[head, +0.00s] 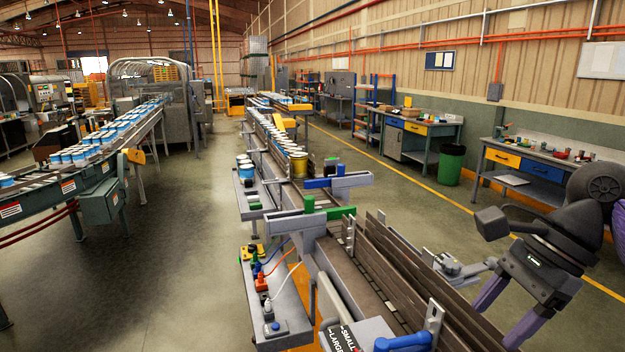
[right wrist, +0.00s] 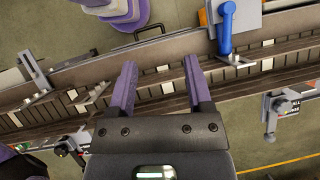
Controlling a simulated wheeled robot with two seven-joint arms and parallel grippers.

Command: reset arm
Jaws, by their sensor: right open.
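My right gripper (head: 497,322) is at the lower right of the head view, over the right side of the near conveyor (head: 362,285). Its two purple fingers are spread apart and point down, with nothing between them. In the right wrist view the open fingers (right wrist: 160,64) lie across the view of the conveyor's dark side rails (right wrist: 60,100). A blue handle (right wrist: 225,30) on a grey bracket stands to the right of the fingers, apart from them; it also shows at the bottom of the head view (head: 403,342). My left gripper is not in view.
A side shelf (head: 290,325) with colored plugs and cables runs along the conveyor's left. A yellow can (head: 298,163) stands farther up the line. A workbench (head: 530,170) and a green bin (head: 449,164) stand along the right wall. Open floor (head: 190,260) lies at left.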

